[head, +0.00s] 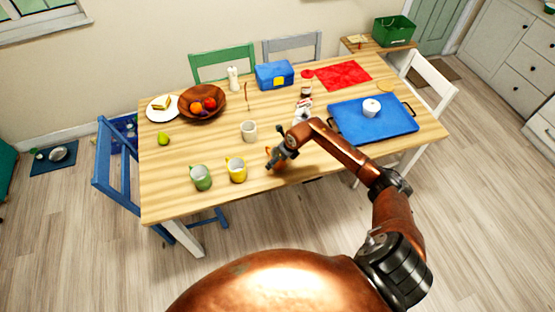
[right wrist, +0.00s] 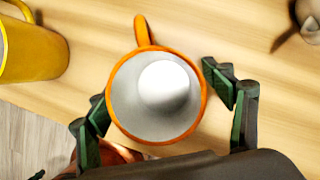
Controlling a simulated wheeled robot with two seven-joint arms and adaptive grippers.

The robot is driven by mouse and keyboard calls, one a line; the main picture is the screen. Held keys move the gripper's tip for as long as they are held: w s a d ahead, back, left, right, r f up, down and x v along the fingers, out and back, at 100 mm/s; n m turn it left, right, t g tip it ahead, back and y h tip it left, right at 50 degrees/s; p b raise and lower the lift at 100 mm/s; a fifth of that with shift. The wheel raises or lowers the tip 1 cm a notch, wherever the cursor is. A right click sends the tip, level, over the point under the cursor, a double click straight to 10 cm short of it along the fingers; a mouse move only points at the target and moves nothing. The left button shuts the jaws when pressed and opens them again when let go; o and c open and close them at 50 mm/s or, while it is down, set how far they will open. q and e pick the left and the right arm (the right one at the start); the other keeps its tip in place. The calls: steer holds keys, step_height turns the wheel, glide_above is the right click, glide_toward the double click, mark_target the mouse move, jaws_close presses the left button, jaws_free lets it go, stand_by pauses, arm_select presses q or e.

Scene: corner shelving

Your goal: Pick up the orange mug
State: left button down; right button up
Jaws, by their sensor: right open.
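The orange mug (right wrist: 201,112) is directly below my right gripper in the right wrist view, its handle pointing up in the picture. I see its orange rim and pale inside, with a white round shape in it. The right gripper's fingers (right wrist: 160,105) are open, one on each side of the mug; I cannot tell whether they touch it. In the head view my right gripper (head: 279,157) is over the table's near side and hides most of the mug; only a bit of orange (head: 269,150) shows. My left gripper is not in view.
The yellow mug (head: 237,171) stands just left of the gripper, beside a green mug (head: 201,178). A cream mug (head: 249,131) stands behind. The table's front edge is close.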

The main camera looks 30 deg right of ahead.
steer(key=shift+r, duration=0.1)
steer(key=c, duration=1.5)
